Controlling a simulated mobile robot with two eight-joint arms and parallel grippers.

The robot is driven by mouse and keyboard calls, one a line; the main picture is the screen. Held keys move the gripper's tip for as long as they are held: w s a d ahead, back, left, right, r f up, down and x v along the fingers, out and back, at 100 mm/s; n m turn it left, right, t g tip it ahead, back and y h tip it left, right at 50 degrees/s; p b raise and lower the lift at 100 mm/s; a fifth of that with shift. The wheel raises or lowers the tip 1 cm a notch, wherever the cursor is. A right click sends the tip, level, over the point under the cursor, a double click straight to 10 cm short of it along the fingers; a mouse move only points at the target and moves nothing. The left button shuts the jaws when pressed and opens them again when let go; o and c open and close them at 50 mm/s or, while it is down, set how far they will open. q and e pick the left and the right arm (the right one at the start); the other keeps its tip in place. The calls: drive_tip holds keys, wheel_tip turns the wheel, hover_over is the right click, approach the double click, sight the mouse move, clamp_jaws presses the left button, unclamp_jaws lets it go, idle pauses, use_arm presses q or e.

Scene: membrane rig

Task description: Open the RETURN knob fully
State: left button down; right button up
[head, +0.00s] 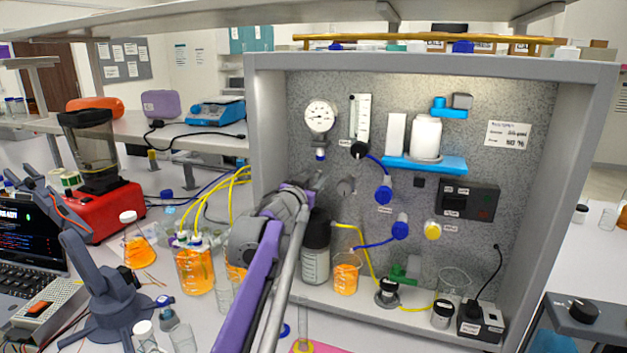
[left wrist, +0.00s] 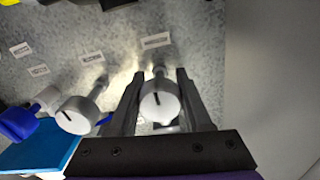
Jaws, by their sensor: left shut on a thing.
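In the left wrist view a round pale grey knob (left wrist: 160,106) with a dark pointer line sits between the two fingers of my left gripper (left wrist: 158,95). The gripper is shut on its sides. A label above it is too small to read, so I cannot confirm that it says RETURN. A second, similar grey knob (left wrist: 78,115) is beside it to the left. In the head view my left gripper (head: 316,182) reaches the left part of the speckled panel (head: 460,130) and hides the held knob. My right gripper is not in view.
The grey side wall (left wrist: 270,90) is close to the right of the fingers in the wrist view. A pressure gauge (head: 320,116) and a flowmeter (head: 360,112) are above the gripper. A dark bottle (head: 316,260) and an orange beaker (head: 346,275) stand below. The blue shelf (head: 425,164) is to the right.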

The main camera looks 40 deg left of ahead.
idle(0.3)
use_arm(q)
drive_tip(key=shift+c, duration=1.7)
unclamp_jaws()
drive_tip(key=v, duration=1)
drive_tip(key=shift+s+b, duration=0.4)
drive_tip(key=shift+b, duration=0.05)
drive_tip(key=shift+d, duration=0.1)
